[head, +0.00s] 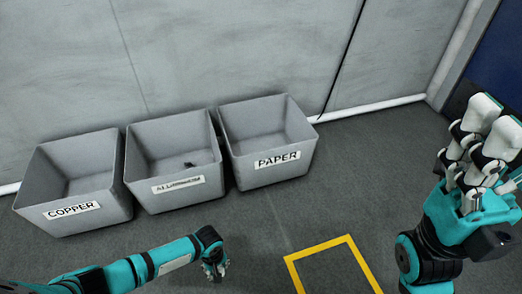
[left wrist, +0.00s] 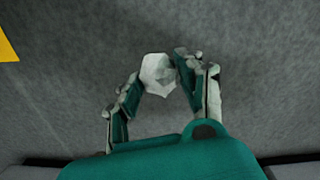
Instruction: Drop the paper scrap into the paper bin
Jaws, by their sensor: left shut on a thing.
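A pale crumpled paper scrap (left wrist: 157,74) is between the fingertips of my left gripper (left wrist: 160,80) in the left wrist view. The gripper is shut on it. In the head view my left gripper (head: 216,270) hangs over the floor, in front of the bins and below the gap between the aluminium and paper bins. The scrap is hard to make out there. The grey paper bin (head: 270,173), labelled PAPER, is the rightmost of three and looks empty. My right gripper (head: 484,135) is raised at the right edge, and its finger spacing is unclear.
The copper bin (head: 82,222) is at the left. The aluminium bin (head: 178,199) is in the middle, with a small dark piece (head: 189,164) inside. The bins stand along a grey wall (head: 220,50). A yellow floor outline (head: 320,247) lies right of my left gripper, on clear floor.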

